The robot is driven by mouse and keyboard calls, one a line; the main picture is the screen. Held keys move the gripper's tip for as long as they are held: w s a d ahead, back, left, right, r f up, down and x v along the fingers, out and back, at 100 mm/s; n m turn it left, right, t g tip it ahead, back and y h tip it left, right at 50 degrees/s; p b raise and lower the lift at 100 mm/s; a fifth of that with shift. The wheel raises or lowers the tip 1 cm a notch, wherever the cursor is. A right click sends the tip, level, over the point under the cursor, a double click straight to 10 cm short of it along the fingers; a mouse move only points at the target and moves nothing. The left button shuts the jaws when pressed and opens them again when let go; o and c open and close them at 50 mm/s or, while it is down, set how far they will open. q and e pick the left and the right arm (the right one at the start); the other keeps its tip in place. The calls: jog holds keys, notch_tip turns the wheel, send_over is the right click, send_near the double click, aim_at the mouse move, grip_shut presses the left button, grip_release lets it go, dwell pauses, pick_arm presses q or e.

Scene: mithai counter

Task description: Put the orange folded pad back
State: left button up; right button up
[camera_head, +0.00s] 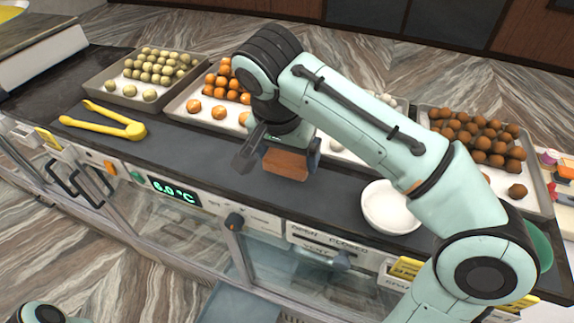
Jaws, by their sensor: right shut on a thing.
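The orange folded pad (286,164) is at the middle of the dark counter top, in front of the trays. My right gripper (279,154) is shut on it, with one dark finger on each side. The gripper points down, and its body hides the pad's upper part. I cannot tell whether the pad touches the counter. Only a small piece of my left arm shows at the bottom left corner; its gripper is out of view.
Trays of pale balls (150,92), orange balls (194,106) and brown balls (519,191) line the back. Yellow tongs (102,122) lie at left. A white bowl (390,208) stands right of the pad. Counter between tongs and pad is clear.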

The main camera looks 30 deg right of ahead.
aim_at(285, 159)
jog(key=shift+f, duration=1.75)
jog(key=shift+f, duration=0.15)
jog(key=o, duration=0.7)
jog(key=shift+c, duration=0.2)
